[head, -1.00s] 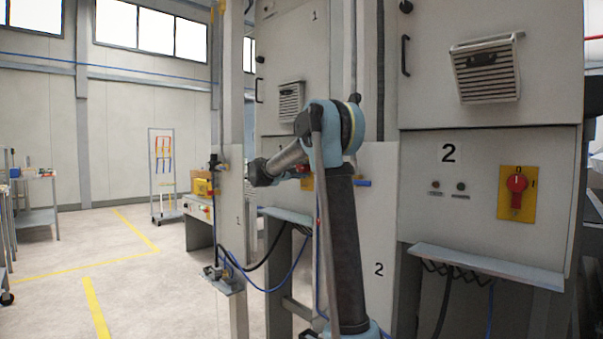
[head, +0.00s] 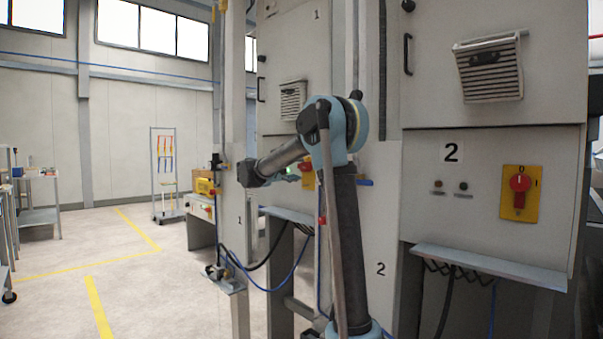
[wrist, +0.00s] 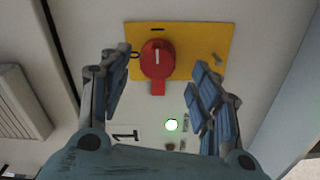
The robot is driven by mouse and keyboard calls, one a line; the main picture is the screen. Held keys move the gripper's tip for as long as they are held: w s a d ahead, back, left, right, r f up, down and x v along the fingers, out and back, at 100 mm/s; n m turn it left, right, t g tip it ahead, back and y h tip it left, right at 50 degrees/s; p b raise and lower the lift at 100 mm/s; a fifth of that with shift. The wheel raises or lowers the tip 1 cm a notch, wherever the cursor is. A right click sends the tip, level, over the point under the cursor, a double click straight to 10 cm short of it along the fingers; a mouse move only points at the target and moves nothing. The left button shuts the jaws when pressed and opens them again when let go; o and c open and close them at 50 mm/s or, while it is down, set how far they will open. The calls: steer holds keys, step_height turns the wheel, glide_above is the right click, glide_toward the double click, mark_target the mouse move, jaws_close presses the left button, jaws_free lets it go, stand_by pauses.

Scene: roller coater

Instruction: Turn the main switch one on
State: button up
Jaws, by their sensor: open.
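Main switch one is a red rotary knob (wrist: 157,60) on a yellow plate (wrist: 205,45) in the wrist view. The knob's white mark points at the dash on the plate, and the ring-shaped 0 lies to its left. In the head view, my gripper (head: 291,176) is just left of the red knob (head: 306,168), partly hiding the panel.
Switch two (head: 519,187), a red knob on a yellow plate, is on the cabinet at right, its mark towards 0. Metal ledges (head: 487,268) stick out below the panels. A post (head: 232,150) and hanging cables stand by the arm. Open floor (head: 130,270) lies left.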

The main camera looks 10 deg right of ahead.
steer(key=v, duration=0.6)
steer(key=shift+s+a, duration=0.2)
